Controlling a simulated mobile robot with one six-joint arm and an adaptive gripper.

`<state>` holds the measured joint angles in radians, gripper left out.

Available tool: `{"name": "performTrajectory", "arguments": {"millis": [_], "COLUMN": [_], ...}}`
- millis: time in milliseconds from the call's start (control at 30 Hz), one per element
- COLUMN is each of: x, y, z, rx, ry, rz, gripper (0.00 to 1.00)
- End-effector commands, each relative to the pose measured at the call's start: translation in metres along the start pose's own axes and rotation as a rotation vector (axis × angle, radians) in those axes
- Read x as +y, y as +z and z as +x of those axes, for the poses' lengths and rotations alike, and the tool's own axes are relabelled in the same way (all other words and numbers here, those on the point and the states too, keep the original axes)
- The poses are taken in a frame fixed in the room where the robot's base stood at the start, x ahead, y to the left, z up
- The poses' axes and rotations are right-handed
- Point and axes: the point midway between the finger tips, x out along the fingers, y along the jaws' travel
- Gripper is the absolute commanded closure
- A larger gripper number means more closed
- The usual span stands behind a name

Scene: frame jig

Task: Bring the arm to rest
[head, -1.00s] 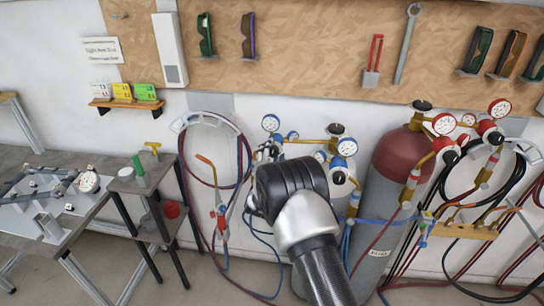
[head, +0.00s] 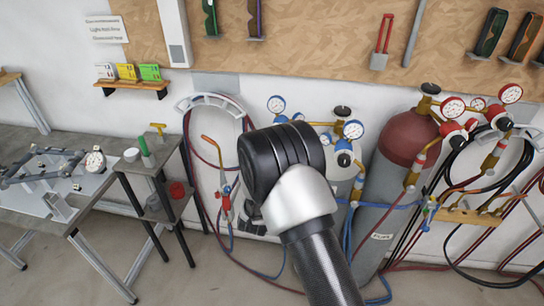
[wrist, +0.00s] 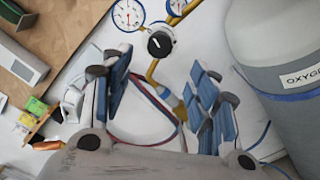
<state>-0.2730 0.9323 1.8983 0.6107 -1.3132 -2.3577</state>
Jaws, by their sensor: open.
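My arm (head: 312,235) rises from the bottom of the head view, with its black joint (head: 280,158) in front of the wall and gas gear. In the head view my gripper is mostly hidden behind that joint. In the wrist view my gripper (wrist: 158,92) is open, its blue-padded fingers wide apart. Nothing is between the fingers. Hose and a brass fitting show behind them.
A red-topped gas cylinder (head: 405,145) stands right of my arm. A grey oxygen cylinder (wrist: 285,75) fills the wrist view's right side. Gauges (head: 353,129) and a hose holder (head: 215,101) are behind. A small stand (head: 150,165) and a workbench (head: 90,205) are at left.

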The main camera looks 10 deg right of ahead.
Motion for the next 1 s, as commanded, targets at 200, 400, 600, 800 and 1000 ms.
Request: {"name": "performTrajectory", "arguments": {"millis": [200, 400, 600, 800, 1000], "x": [0.000, 0.016, 0.064, 0.099, 0.105], "y": [0.000, 0.008, 0.037, 0.075, 0.118], "z": [0.000, 0.003, -0.010, -0.065, -0.151], "rx": [0.000, 0.042, 0.212, 0.353, 0.369], "ry": [0.000, -0.018, -0.145, -0.379, -0.679], "rz": [0.000, 0.100, 0.489, 0.884, 1.199], "gripper": [0.45, 0.45, 0.45, 0.45, 0.45]}}
